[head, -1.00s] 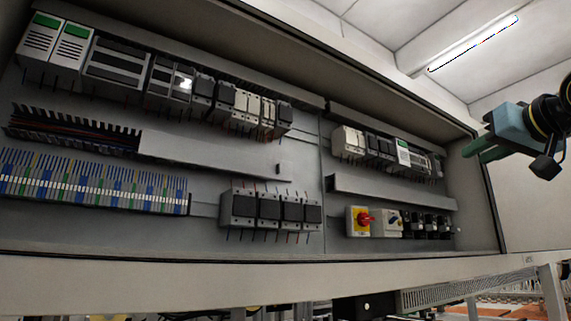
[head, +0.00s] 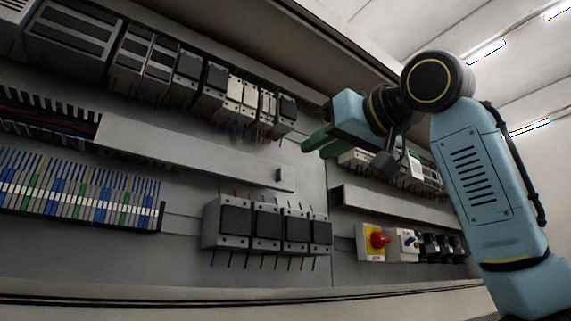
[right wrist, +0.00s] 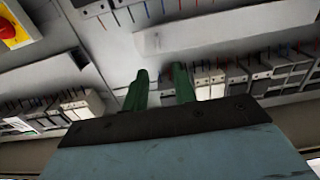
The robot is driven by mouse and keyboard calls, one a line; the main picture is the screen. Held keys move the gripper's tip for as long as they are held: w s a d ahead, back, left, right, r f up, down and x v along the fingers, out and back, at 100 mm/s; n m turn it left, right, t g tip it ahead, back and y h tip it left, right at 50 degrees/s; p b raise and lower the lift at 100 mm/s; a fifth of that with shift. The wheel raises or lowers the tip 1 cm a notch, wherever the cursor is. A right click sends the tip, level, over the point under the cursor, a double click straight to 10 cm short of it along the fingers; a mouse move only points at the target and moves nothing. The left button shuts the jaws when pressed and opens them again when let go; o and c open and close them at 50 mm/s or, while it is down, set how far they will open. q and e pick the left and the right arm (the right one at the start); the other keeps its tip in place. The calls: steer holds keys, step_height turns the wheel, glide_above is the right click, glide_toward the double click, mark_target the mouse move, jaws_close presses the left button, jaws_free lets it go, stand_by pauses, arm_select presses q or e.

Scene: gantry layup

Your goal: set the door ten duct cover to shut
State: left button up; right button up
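The duct cover (head: 190,150) is a long plain grey strip on the cabinet's back panel, with a small dark handle (head: 278,174) near its right end. Left of the cover, the slotted duct (head: 45,118) is open and shows dark, red and blue wires. My right gripper (head: 312,141) has green fingers and hangs above and right of the handle, not touching it. In the right wrist view its two fingers (right wrist: 160,88) stand apart with nothing between them, and a grey strip that looks like the cover (right wrist: 225,32) lies beyond them. My left gripper is out of view.
A terminal row (head: 75,195) lies below the open duct. Several grey modules (head: 265,225) sit below the cover, and more devices (head: 165,65) run above it. A red-yellow switch (head: 372,242) and a second grey duct (head: 390,207) are at the right. The cabinet's lower edge (head: 200,302) runs along the front.

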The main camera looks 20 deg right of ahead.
steer(key=p, duration=0.1)
glide_toward(282, 170)
steer(key=w, duration=0.2)
steer(key=p+x, duration=0.1)
steer(key=x, duration=0.2)
steer(key=p+x, duration=0.1)
steer(key=x, duration=0.1)
steer(key=shift+w+a, duration=0.25)
steer(key=shift+a, duration=0.25)
steer(key=shift+w+a+p, duration=0.1)
steer(key=shift+w+p, duration=0.2)
steer(key=shift+w, duration=0.1)
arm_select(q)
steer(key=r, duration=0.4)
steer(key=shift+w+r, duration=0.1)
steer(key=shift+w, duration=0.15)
arm_select(e)
jaws_close()
